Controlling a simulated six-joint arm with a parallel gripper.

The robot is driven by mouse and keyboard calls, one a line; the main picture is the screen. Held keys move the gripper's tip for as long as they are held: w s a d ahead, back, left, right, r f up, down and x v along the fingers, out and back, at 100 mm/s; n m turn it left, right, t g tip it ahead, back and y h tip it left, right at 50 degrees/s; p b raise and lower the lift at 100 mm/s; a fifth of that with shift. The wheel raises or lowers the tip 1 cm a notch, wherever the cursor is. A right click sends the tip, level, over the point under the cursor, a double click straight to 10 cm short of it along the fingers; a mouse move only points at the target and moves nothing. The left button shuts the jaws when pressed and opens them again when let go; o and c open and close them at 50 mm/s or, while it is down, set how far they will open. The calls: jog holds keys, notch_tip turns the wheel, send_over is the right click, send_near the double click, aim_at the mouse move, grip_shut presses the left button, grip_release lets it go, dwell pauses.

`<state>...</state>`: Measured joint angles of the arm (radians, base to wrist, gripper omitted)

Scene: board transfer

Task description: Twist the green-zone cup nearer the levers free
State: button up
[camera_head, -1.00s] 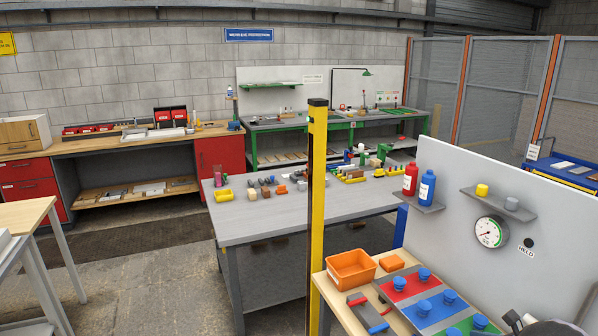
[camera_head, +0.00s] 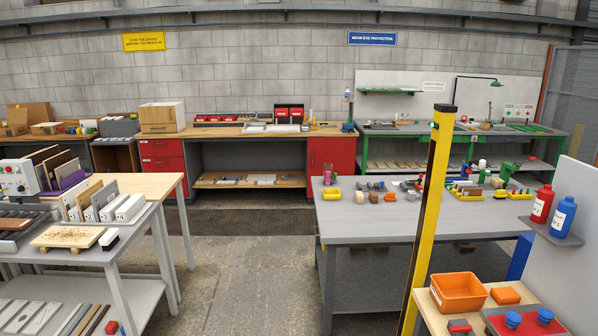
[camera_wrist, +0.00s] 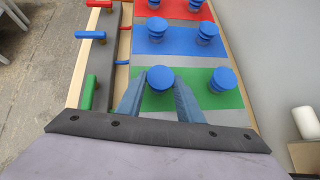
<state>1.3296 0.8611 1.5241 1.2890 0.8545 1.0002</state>
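In the wrist view, the green zone (camera_wrist: 236,101) is the nearest strip of the board and holds two blue cups. The green-zone cup nearer the levers (camera_wrist: 160,77) is the left one and stands between the fingers of my gripper (camera_wrist: 159,85). The fingers are spread either side of it with small gaps visible, so the gripper looks open. The other green-zone cup (camera_wrist: 223,80) stands to the right, outside the fingers. The levers are left of the board: red (camera_wrist: 99,4), blue (camera_wrist: 91,35) and green (camera_wrist: 90,92). The head view does not show my gripper.
Blue-zone cups (camera_wrist: 157,28) and red-zone cups (camera_wrist: 194,5) stand beyond. A pale panel (camera_wrist: 283,50) rises on the right. A grey table (camera_head: 400,222) lies further back.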

jog(key=shift+c, duration=0.4)
jog(key=shift+d+r+n+y+p, duration=0.15)
jog(key=shift+n+y+p, duration=0.25)
jog(key=shift+n+p, duration=0.2)
jog(key=shift+d+f+n+y, duration=0.1)
jog(key=shift+f+n+y, duration=0.05)
jog(key=shift+n+y, duration=0.45)
jog(key=shift+d+f+n+y, duration=0.1)
jog(key=shift+n+y, duration=0.4)
jog(key=shift+n, duration=0.1)
jog(key=shift+n+y+b, duration=0.4)
jog(key=shift+b, duration=0.05)
jog(key=shift+r, duration=0.1)
jog(key=o, duration=1.1)
jog(key=shift+o, duration=0.2)
jog(key=shift+s, duration=0.1)
